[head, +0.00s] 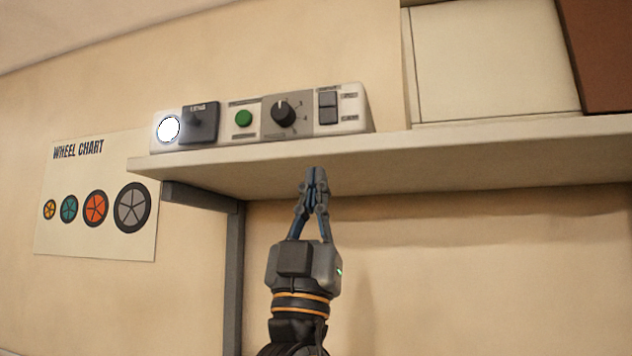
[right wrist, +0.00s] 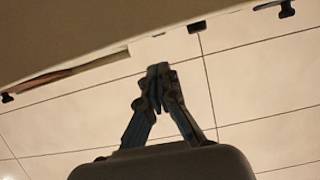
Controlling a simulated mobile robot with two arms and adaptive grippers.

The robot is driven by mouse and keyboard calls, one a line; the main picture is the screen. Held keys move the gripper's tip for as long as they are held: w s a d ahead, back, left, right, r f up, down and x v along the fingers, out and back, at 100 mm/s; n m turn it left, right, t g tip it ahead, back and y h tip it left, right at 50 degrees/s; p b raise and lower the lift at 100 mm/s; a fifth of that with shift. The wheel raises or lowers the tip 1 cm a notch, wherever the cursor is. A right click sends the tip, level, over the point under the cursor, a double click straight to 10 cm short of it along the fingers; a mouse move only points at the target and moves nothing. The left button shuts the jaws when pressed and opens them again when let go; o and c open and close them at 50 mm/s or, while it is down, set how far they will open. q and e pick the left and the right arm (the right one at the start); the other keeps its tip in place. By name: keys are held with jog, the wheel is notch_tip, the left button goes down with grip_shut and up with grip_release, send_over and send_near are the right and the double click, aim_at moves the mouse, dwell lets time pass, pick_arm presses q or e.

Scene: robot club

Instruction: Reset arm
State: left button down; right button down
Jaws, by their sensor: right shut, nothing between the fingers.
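My right gripper (head: 316,178) points up in the head view, just below the front edge of the shelf (head: 420,160). Its fingers are shut with nothing between them. It also shows in the right wrist view (right wrist: 158,72), fingertips together, with a tiled surface behind. I cannot tell whether the fingertips touch the shelf. My left gripper is not in view.
A control box (head: 352,122) on the shelf has a lit round lamp (head: 168,129), lever, green button (head: 243,118), dark knob (head: 284,113) and rocker switch (head: 328,107). White and brown boxes stand right. A wheel chart (head: 100,240) hangs left. A grey bracket (head: 234,280) supports the shelf.

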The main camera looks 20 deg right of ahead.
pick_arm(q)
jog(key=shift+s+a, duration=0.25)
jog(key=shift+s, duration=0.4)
